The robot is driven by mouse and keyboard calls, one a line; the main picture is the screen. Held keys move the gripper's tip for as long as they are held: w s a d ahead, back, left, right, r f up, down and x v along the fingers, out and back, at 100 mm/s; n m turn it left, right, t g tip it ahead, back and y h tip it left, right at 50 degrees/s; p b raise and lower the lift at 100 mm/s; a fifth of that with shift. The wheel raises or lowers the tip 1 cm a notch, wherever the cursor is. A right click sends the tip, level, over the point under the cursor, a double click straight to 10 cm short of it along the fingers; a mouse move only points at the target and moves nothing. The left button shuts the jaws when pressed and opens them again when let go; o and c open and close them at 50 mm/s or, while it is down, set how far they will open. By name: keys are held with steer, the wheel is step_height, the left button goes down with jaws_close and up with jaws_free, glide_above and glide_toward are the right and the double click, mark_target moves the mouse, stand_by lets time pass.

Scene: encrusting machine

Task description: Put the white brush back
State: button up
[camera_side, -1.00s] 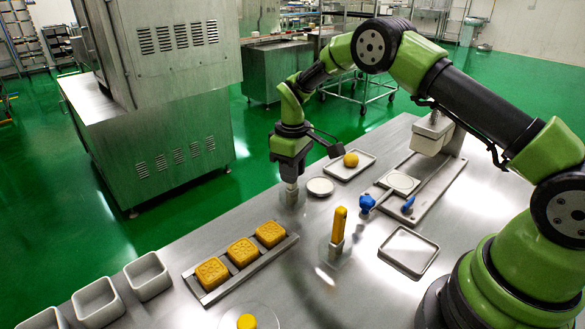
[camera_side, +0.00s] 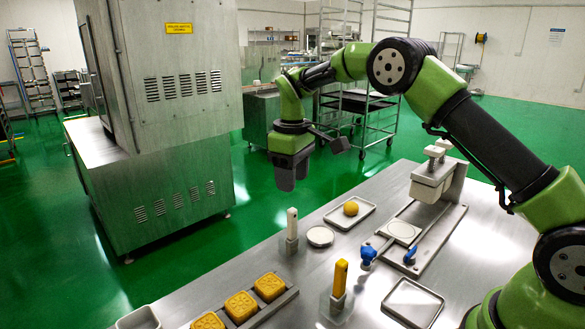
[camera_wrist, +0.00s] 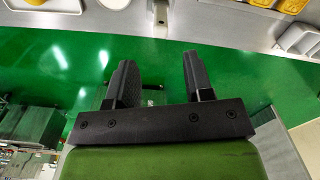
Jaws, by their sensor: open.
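The white brush (camera_side: 292,226) stands upright in a small clear holder (camera_side: 291,245) at the far edge of the steel table in the side view. Its end also shows at the top of the wrist view (camera_wrist: 160,14). My gripper (camera_side: 288,186) is in the air above and slightly left of the brush, apart from it. In the wrist view my gripper (camera_wrist: 158,72) has its two dark fingers spread with nothing between them.
A yellow-handled brush (camera_side: 340,278) stands in another holder nearer the front. A round white lid (camera_side: 320,236), a tray (camera_side: 368,210) with a yellow ball (camera_side: 351,208), a press (camera_side: 432,180), blue-handled parts (camera_side: 368,254) and a mooncake rack (camera_side: 280,302) share the table.

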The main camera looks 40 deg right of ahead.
steer(key=shift+r, duration=1)
steer(key=s+a+r+m+t, duration=0.2)
steer(key=s+r, duration=0.4)
steer(key=r, duration=0.3)
steer(key=s+a+r+m+t+y, duration=0.1)
steer(key=s+m+t, duration=0.1)
steer(key=s, duration=0.8)
steer(key=s+a+r+m+t+y, duration=0.1)
steer(key=s+a+m+t, duration=0.1)
steer(key=s, duration=0.9)
steer(key=shift+r+m+t, duration=0.25)
steer(key=shift+m+t, duration=0.35)
steer(key=shift+m, duration=0.2)
